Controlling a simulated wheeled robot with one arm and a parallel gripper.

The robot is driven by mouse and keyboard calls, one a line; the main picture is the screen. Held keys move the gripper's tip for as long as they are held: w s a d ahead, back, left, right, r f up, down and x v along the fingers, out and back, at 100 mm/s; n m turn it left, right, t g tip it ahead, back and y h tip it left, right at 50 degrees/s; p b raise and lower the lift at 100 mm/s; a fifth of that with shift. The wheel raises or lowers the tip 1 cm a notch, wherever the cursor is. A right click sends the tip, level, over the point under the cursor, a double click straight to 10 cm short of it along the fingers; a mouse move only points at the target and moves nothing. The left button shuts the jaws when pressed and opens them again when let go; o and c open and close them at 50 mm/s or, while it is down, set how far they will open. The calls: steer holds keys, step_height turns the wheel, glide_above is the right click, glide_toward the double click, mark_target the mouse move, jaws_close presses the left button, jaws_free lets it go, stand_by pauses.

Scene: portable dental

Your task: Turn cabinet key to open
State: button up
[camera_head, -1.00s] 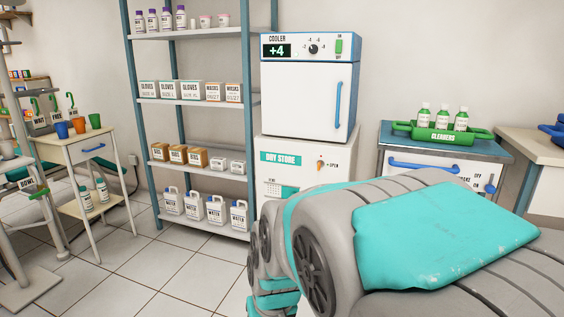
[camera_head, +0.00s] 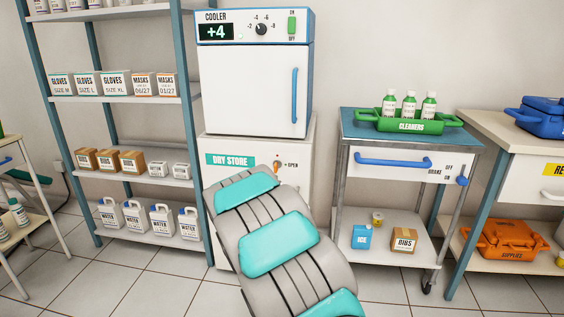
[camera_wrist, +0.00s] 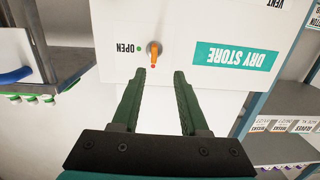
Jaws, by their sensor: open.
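The dry store cabinet (camera_head: 305,150) is a white box under the cooler, with a teal "DRY STORE" label. Its orange key (camera_head: 277,166) sits right of the label, beside the word "OPEN". In the wrist view, upside down, the key (camera_wrist: 154,50) stands out from the white front, next to a green dot and "OPEN". My gripper (camera_wrist: 157,75) is open, its two green fingers pointing at the cabinet front. The key shows just beyond the fingertips, roughly between them, and is not gripped. In the head view my grey and teal arm hides the cabinet's lower front and my gripper.
The cooler (camera_head: 253,85) stands on top of the cabinet. A shelf rack (camera_head: 192,110) with boxes and water jugs stands close on the left. A cart (camera_head: 350,190) with a green cleaners tray (camera_head: 410,126) stands to the right, with a gap of floor between.

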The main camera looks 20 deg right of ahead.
mark_target(275, 167)
steer(key=shift+h, duration=0.4)
steer(key=shift+s+d+r+p+x, duration=0.1)
steer(key=shift+p+x, duration=0.1)
steer(key=shift+x, duration=1.35)
steer(key=shift+s+d+r+p+x, duration=0.15)
steer(key=shift+p+x, duration=0.1)
steer(key=shift+x, duration=1.3)
steer(key=shift+w+d+r+p+x, duration=0.1)
steer(key=shift+p+x, duration=0.1)
steer(key=shift+x, duration=1.35)
steer(key=shift+c, duration=0.4)
jaws_close()
